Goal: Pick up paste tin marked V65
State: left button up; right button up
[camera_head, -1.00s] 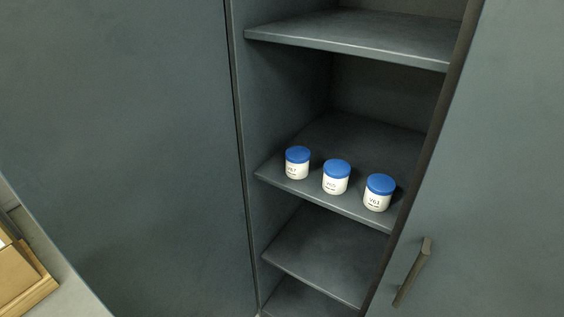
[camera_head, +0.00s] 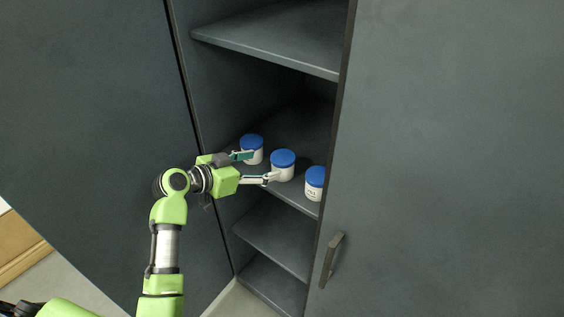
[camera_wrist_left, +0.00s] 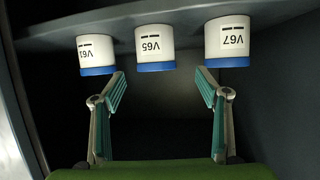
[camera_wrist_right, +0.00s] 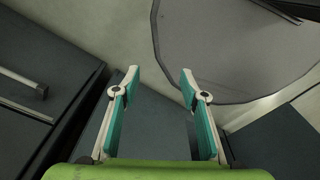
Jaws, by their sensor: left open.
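The paste tin marked V65 (camera_head: 283,166) is a white jar with a blue lid, standing in the middle of three tins on a cabinet shelf. In the left wrist view it appears upside down as the middle tin (camera_wrist_left: 153,46). My left gripper (camera_head: 261,167) is open and empty, reaching into the cabinet in front of the tins. In the left wrist view its fingers (camera_wrist_left: 160,84) spread to either side of V65, which lies beyond the tips. My right gripper (camera_wrist_right: 159,72) is open and empty, away from the shelf.
Tin V67 (camera_head: 252,147) stands left of V65, close to one left finger; tin V61 (camera_head: 315,184) stands right, partly cut by the cabinet edge. A shelf above (camera_head: 265,44) and the door with a handle (camera_head: 331,262) bound the opening.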

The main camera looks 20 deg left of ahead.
aim_at(273, 162)
pick_arm(q)
jog(key=x, duration=0.3)
jog(key=shift+d+r, duration=0.1)
jog(key=shift+d, duration=0.05)
jog(key=shift+w+d+p, duration=0.15)
jog(key=shift+w+p, duration=0.1)
jog(key=shift+p, duration=0.05)
jog(key=shift+w+d, duration=0.15)
jog(key=shift+w, duration=0.05)
jog(key=p+x, duration=0.1)
jog(key=x, duration=0.1)
jog(key=p+x, duration=0.1)
jog(key=x, duration=0.1)
jog(key=shift+w+d+f, duration=0.1)
jog(key=shift+d+f, duration=0.2)
jog(key=shift+f, duration=0.05)
jog(key=shift+a+f, duration=0.1)
jog(key=c, duration=1.4)
pick_arm(e)
jog(key=r, duration=0.3)
jog(key=shift+w+d+r, duration=0.15)
jog(key=shift+w+d, duration=0.05)
jog(key=shift+d, duration=0.2)
